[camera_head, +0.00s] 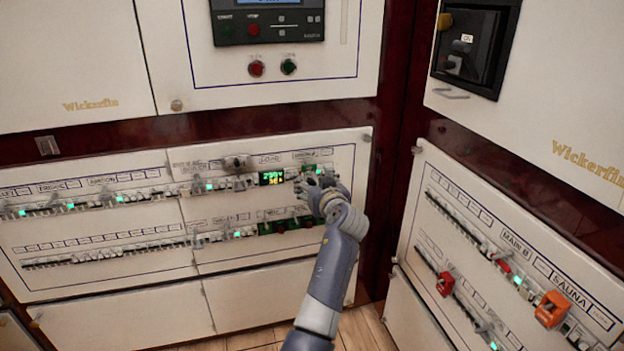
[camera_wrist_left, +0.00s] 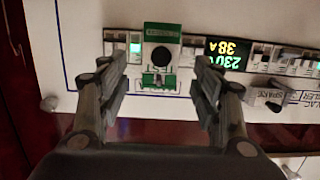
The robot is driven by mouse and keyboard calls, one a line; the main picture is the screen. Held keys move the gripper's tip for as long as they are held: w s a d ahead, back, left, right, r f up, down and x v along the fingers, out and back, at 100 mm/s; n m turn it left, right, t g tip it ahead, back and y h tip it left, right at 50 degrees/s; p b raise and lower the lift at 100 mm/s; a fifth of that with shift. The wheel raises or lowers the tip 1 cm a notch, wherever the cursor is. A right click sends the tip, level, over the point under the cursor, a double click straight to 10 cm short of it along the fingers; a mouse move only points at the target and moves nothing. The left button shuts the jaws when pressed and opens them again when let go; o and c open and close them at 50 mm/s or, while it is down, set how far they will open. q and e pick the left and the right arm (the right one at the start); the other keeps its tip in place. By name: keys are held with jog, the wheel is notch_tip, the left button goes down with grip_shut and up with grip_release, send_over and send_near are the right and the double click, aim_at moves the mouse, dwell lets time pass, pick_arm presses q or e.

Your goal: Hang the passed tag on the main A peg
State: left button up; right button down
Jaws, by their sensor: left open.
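My left gripper (camera_head: 318,187) is at the upper breaker row of the left cabinet, near its right end. In the left wrist view my left gripper (camera_wrist_left: 161,66) is open, with a finger on each side of a green-and-white tag-like piece (camera_wrist_left: 161,35). Clear gaps show between that piece and both fingers. A dark round spot is in its middle; I cannot tell whether it is a peg, knob or hole. In the head view a bit of green (camera_head: 309,168) shows just above the gripper. I cannot read the tag's text or a main A label. My right gripper is not in view.
A lit display (camera_head: 271,177) is left of the gripper, beside a grey knob (camera_head: 238,163). The lower breaker row (camera_head: 105,250) runs below. The right cabinet (camera_head: 500,225) carries a red piece (camera_head: 445,284) and an orange piece (camera_head: 551,309). Wood floor (camera_head: 362,330) shows between the cabinets.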

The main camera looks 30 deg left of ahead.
pick_arm(q)
jog(key=v, duration=0.5)
jog(key=shift+s+d, duration=0.1)
dwell(1.1)
